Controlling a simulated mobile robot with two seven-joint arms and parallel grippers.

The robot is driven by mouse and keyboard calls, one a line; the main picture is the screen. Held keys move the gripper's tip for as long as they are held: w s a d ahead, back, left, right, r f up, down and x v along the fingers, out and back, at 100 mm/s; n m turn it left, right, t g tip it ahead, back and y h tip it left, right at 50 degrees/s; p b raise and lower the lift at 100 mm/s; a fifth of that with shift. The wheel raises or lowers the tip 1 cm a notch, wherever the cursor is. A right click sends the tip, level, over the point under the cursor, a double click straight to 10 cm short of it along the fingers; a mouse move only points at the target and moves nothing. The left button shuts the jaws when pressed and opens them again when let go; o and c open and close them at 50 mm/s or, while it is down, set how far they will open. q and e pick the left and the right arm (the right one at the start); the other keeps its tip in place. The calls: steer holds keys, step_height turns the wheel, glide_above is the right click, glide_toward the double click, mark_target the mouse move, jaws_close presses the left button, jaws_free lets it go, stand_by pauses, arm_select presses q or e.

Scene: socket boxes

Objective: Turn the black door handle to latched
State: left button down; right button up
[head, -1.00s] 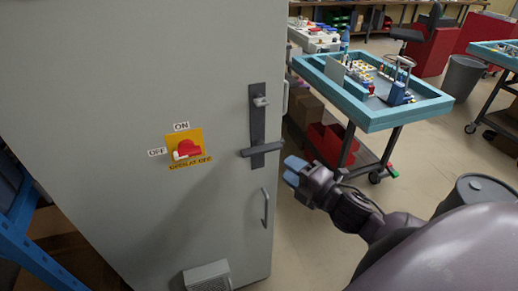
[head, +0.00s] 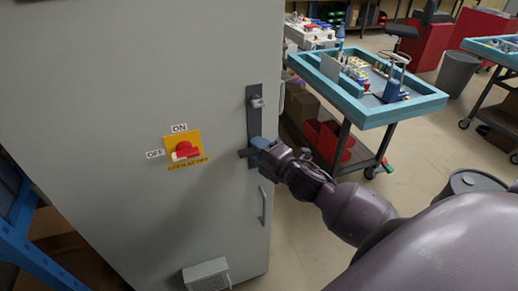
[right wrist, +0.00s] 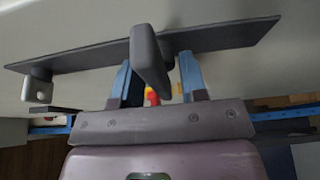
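The black door handle (head: 243,153) lies roughly horizontal across its dark vertical backplate (head: 254,122) on the grey cabinet door. Its left end shows in the head view; my right gripper (head: 257,150) hides the rest. In the right wrist view the handle's lever (right wrist: 149,60) stands out from the plate, between the two blue fingers of my right gripper (right wrist: 158,85). The fingers are apart, with gaps on both sides of the lever, so the gripper is open around it. My left gripper is not in view.
A red and yellow switch (head: 186,150) with ON and OFF labels is left of the handle. A pull handle (head: 263,206) and a vent box (head: 206,274) are lower on the door. A blue cart (head: 372,112) stands to the right, behind my right arm.

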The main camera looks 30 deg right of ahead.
jaws_close()
